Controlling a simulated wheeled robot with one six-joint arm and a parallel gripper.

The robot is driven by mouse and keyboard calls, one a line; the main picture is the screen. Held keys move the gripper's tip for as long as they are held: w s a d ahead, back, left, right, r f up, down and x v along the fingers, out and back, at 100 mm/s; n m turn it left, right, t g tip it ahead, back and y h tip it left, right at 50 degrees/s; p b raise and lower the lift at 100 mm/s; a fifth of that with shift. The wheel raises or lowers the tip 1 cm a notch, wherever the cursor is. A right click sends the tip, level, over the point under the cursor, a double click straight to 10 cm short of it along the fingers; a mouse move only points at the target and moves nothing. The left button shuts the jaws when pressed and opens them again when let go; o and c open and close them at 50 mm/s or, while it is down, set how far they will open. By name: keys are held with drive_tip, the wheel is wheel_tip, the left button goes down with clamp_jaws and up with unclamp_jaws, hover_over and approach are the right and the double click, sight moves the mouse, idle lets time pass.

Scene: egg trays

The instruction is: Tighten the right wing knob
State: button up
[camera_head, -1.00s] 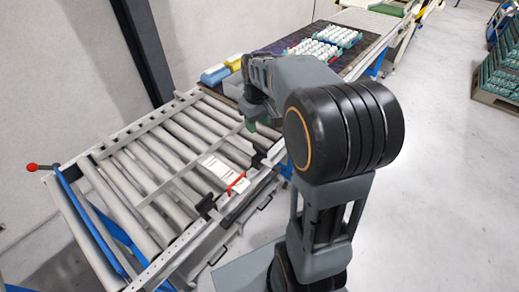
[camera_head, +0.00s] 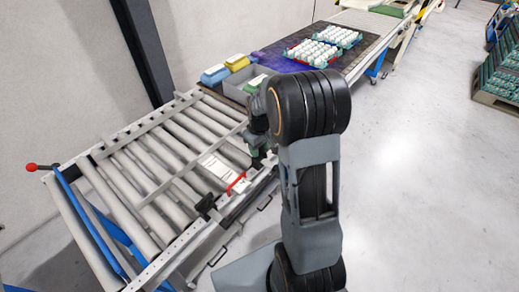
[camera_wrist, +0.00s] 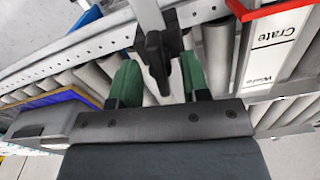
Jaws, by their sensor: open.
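The right wing knob (camera_wrist: 157,60) is black and sits on a grey rail post in the wrist view. My gripper (camera_wrist: 159,68) has green fingers and is open. The fingers lie on either side of the knob, the left one visibly apart from it; I cannot tell whether the right one touches. In the head view my gripper (camera_head: 263,152) is low at the right part of the conveyor's near side, and the arm hides most of this knob. A second black wing knob (camera_head: 206,205) shows further left on the near rail.
The roller conveyor (camera_head: 150,160) carries a long guide rail. A grey crate (camera_head: 229,88), blue and yellow cartons and egg trays (camera_head: 315,52) stand beyond.

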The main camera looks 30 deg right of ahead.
drive_tip(key=shift+f, duration=0.45)
drive_tip(key=shift+c, duration=0.2)
clamp_jaws()
